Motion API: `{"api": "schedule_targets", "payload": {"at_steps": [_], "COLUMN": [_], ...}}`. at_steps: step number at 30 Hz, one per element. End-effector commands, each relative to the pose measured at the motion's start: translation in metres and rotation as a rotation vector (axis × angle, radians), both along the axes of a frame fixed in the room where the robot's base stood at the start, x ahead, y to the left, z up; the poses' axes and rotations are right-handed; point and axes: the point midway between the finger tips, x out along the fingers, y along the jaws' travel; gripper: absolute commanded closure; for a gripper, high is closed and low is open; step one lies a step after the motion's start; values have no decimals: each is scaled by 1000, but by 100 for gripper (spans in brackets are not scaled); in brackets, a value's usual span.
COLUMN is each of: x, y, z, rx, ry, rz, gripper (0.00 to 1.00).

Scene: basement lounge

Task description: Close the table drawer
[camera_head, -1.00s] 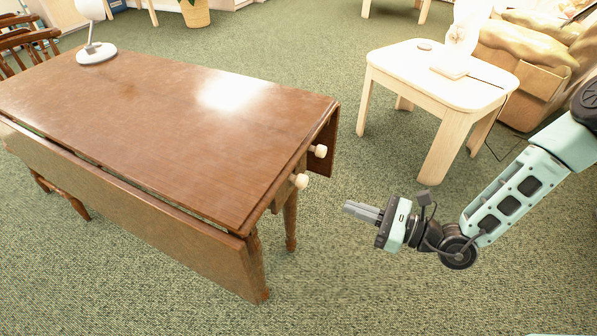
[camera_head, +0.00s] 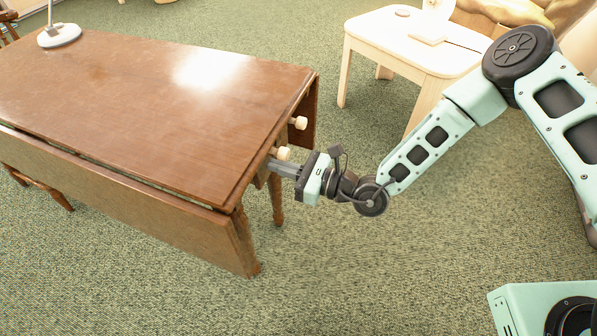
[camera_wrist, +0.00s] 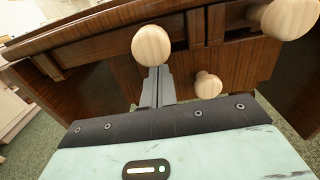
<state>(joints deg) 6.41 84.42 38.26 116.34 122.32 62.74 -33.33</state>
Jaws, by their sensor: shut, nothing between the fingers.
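The brown wooden table (camera_head: 130,110) has its drawer end facing my arm, with pale round knobs sticking out. In the head view a near knob (camera_head: 283,153) and a far knob (camera_head: 300,122) show. My gripper (camera_head: 272,166) is shut and empty, its fingertips at the table end just below the near knob. In the wrist view the gripper (camera_wrist: 158,72) points at the wooden front, right under a knob (camera_wrist: 151,45). Another knob (camera_wrist: 288,18) is at upper right and a lower knob (camera_wrist: 208,85) sits right of the fingers. How far the drawer stands out is unclear.
Hanging leaves flank the table; the near leaf (camera_head: 130,200) hangs along its front side. A white lamp (camera_head: 59,36) stands on the tabletop. A pale side table (camera_head: 400,45) stands behind my arm. Green carpet (camera_head: 340,270) in front is clear.

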Motion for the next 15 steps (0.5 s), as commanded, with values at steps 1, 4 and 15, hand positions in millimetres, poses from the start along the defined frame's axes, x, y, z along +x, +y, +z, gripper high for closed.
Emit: {"api": "schedule_targets", "payload": {"at_steps": [1,4,15], "x": [1,3,4], "y": [4,7,11], "z": [0,0,1], "rx": [0,0,1], "ry": [-1,0,0], "rz": [1,-1,-1], "gripper": [100,100,100]}}
